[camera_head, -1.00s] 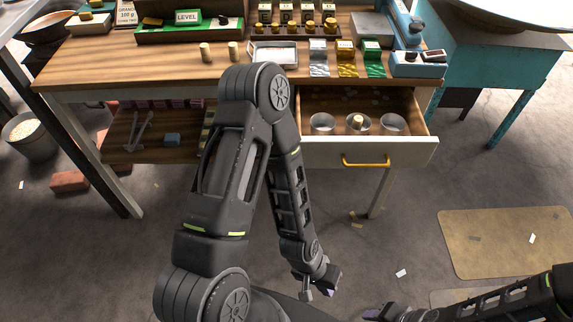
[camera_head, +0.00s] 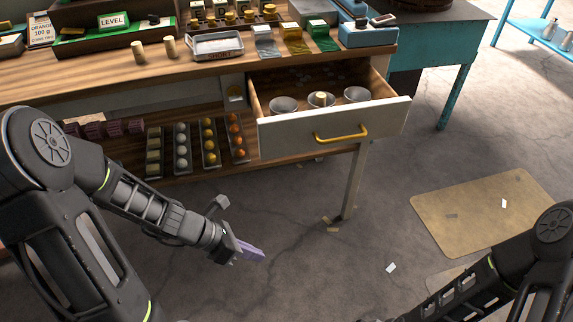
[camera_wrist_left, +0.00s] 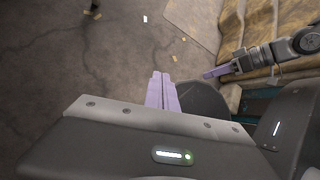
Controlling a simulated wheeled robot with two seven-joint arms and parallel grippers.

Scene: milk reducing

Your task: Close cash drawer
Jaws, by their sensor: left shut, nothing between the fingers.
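The cash drawer (camera_head: 290,138) is pulled open at the right of the wooden bench. It has a white front and a yellow handle (camera_head: 342,134). Several round metal cups stand inside, and the middle cup holds a small pale piece. My left gripper (camera_head: 250,251) is shut and empty, below and to the left of the drawer front, well apart from it. Its purple fingers (camera_wrist_left: 161,92) lie together in the left wrist view. My right gripper (camera_wrist_left: 215,72) shows at the right of the left wrist view; its jaws are too small to judge. The head view cuts it off.
The bench top (camera_head: 110,71) carries a white tray (camera_head: 217,45), pegs and coloured packets. A lower shelf holds several racks of balls (camera_head: 209,141). A bench leg (camera_head: 352,182) stands below the drawer. A tan mat (camera_head: 480,213) lies on open floor at right.

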